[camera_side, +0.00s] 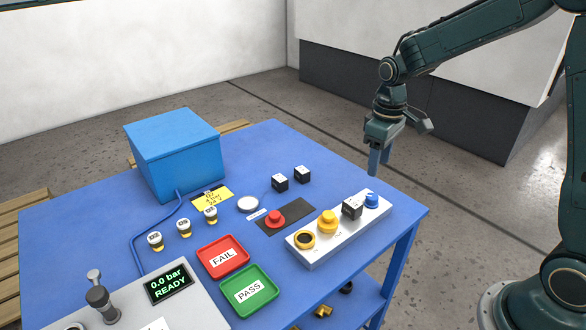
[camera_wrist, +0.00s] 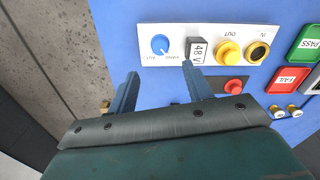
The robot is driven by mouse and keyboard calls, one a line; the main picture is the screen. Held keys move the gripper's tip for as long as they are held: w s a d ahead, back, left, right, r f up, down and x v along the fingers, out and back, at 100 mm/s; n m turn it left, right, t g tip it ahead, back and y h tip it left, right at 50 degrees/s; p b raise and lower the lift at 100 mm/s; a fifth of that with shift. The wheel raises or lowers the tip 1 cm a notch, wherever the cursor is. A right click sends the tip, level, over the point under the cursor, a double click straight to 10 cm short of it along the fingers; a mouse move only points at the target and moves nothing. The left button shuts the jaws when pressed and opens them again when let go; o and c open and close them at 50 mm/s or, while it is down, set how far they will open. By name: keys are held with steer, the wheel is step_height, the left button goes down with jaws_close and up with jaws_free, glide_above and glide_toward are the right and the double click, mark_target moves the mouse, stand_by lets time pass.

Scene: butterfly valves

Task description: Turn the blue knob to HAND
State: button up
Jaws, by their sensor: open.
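The blue knob (camera_side: 371,201) sits at the far right end of a pale control plate (camera_side: 325,248) on the blue table. In the wrist view the blue knob (camera_wrist: 160,45) is round with a white pointer line, and small print lies below it, one label seeming to read HAND. The pointer slants, and I cannot tell which label it marks. My gripper (camera_side: 381,160) is above and behind the knob in the side view, pointing down. In the wrist view my gripper (camera_wrist: 158,82) is open and empty, its fingers apart, with the knob ahead of the gap and not touched.
A black-and-white 48 V block (camera_wrist: 196,50) stands right beside the knob on the plate. A yellow button (camera_side: 327,222) and a yellow-ringed socket (camera_side: 304,240) are farther along. A red button (camera_side: 275,219) is nearby. Red (camera_side: 207,246) and green (camera_side: 234,278) trays lie left.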

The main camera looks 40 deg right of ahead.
steer(key=shift+r, duration=1.75)
steer(key=s+a+r+t, duration=0.2)
steer(key=s+r, duration=0.1)
steer(key=s, duration=0.4)
steer(key=s+a+r+m+t, duration=0.1)
steer(key=s+a+r, duration=0.1)
steer(key=s, duration=0.5)
steer(key=s+a+r+m+t, duration=0.1)
steer(key=s+r, duration=0.3)
steer(key=s, duration=0.4)
steer(key=shift+a+t, duration=0.6)
steer(key=shift+t, duration=0.2)
